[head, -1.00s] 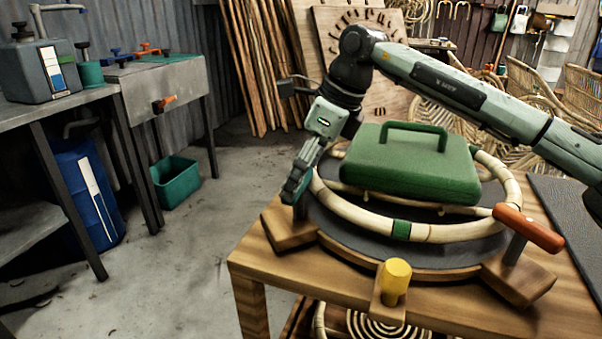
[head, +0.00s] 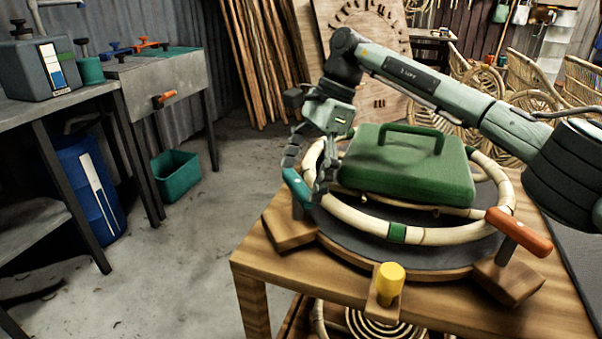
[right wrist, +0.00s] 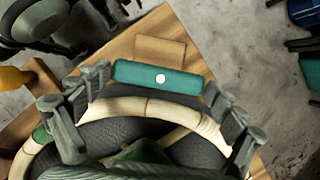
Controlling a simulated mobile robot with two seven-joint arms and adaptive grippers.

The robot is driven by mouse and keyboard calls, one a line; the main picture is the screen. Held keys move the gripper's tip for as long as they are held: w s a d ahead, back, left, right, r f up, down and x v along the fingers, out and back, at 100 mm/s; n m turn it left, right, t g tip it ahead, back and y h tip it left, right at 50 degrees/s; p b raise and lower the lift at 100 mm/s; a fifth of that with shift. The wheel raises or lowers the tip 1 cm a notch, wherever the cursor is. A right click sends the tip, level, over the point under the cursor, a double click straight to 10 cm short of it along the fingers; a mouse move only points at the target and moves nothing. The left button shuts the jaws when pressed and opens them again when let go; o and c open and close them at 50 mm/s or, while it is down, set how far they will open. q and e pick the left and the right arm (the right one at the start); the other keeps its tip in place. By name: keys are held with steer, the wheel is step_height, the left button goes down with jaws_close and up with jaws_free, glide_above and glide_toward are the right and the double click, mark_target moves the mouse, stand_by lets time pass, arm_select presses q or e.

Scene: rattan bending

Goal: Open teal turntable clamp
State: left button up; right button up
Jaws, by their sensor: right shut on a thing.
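The teal clamp handle (head: 297,188) sits on a wooden block at the left edge of the turntable (head: 350,238). In the right wrist view the teal handle (right wrist: 158,77), with a pale round dot, lies crosswise between the fingertips. My right gripper (head: 306,180) reaches down to it from above, its fingers spread wide, one at each end of the handle; it is shut on the handle's length. The exact contact is hard to see. The post under the handle is partly hidden. My left gripper is not in view.
A green case (head: 405,170) rests inside a rattan ring (head: 440,236) on the turntable, close to my right gripper. An orange-handled clamp (head: 519,232) stands at the right and a yellow knob (head: 390,279) at the front.

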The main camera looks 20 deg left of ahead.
steer(key=shift+n, duration=0.3)
steer(key=o, duration=0.8)
steer(key=v, duration=1.2)
steer(key=shift+a, duration=0.1)
